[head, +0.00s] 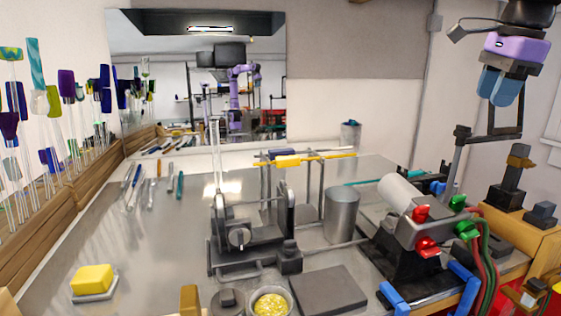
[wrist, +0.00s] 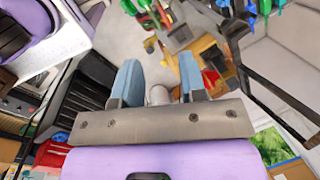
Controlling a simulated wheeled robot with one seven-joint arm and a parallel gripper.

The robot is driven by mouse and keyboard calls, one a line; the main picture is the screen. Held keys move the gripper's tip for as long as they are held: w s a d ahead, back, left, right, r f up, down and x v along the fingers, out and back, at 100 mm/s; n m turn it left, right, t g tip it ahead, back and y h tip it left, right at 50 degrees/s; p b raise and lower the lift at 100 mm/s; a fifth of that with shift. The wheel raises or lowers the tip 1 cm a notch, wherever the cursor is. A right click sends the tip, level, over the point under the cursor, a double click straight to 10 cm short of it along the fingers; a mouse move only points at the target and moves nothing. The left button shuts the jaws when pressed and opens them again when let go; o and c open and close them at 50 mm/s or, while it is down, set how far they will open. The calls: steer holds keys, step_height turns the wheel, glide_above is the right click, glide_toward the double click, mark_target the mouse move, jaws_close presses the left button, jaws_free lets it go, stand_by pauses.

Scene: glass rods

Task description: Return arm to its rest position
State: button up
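My gripper (head: 500,87) is raised at the upper right of the head view, with a purple body and blue fingers pointing down. In the wrist view my gripper (wrist: 160,82) has its two blue fingers apart with a clear gap between them. Nothing is held between the fingers. It hangs well above the right side of the bench, near a dark upright stand. A pale round shape shows beyond the gap in the wrist view; I cannot tell what it is.
The metal bench (head: 120,225) holds a dark rod stand (head: 250,235), a steel cup (head: 341,215), a burner with red and green valves (head: 425,232) and a yellow block (head: 93,279). Glass rods fill the wooden rack (head: 40,235) at left. A dark post (head: 455,165) rises just below my gripper.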

steer(key=s+a+f+n+t, duration=0.1)
steer(key=s+a+f+n, duration=0.3)
steer(key=s+f+n, duration=0.3)
steer(key=s+a+f+n+t, duration=0.1)
steer(key=s+a+f+n, duration=0.3)
steer(key=s+f+n, duration=0.3)
steer(key=s+n, duration=0.5)
steer(key=s, duration=0.1)
steer(key=shift+s+a+f+n+t+h, duration=0.2)
steer(key=shift+a+f+n+t+h, duration=0.1)
steer(key=shift+t, duration=0.1)
